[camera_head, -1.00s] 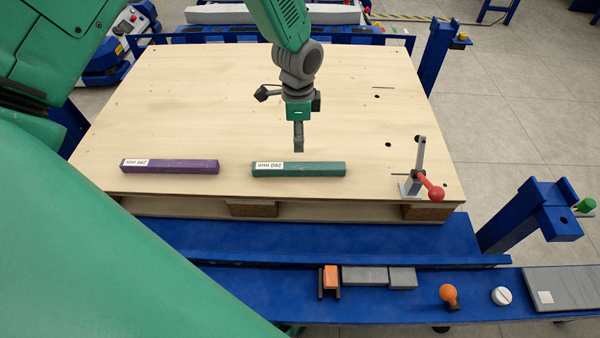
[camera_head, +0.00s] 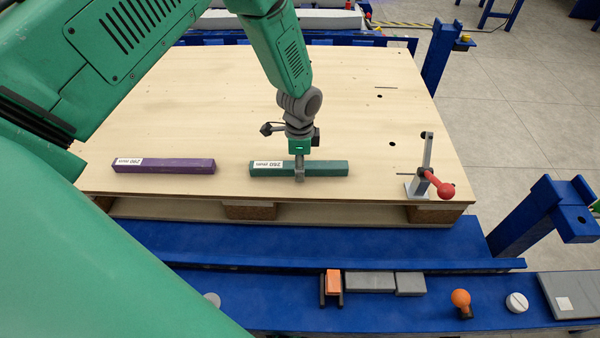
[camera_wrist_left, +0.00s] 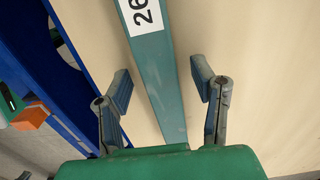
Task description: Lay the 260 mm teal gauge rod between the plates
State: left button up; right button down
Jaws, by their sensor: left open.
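The teal gauge rod (camera_head: 325,169) lies on the wooden board, its white label reading 260 mm at its left end. It also shows in the left wrist view (camera_wrist_left: 157,75), running lengthwise between the two fingers. My left gripper (camera_head: 299,178) is at the rod's middle in the head view. In the left wrist view the gripper (camera_wrist_left: 160,88) is open, one finger on each side of the rod, with gaps on both sides. A purple rod (camera_head: 170,166) with a white label lies to the left on the same board. My right gripper is not in view. I cannot identify the plates for certain.
The wooden board (camera_head: 370,100) is mostly clear behind the rods. A toggle clamp with a red knob (camera_head: 446,190) stands at its right front corner. The blue shelf in front carries an orange block (camera_head: 333,282), grey blocks (camera_head: 370,282), an orange ball knob (camera_head: 461,298) and a white disc (camera_head: 517,302).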

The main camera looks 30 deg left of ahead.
pick_arm(q)
jog(key=shift+f, duration=0.5)
jog(key=shift+a, duration=0.15)
jog(key=c, duration=1.1)
jog(key=shift+r, duration=0.1)
grip_shut()
jog(key=shift+r, duration=0.1)
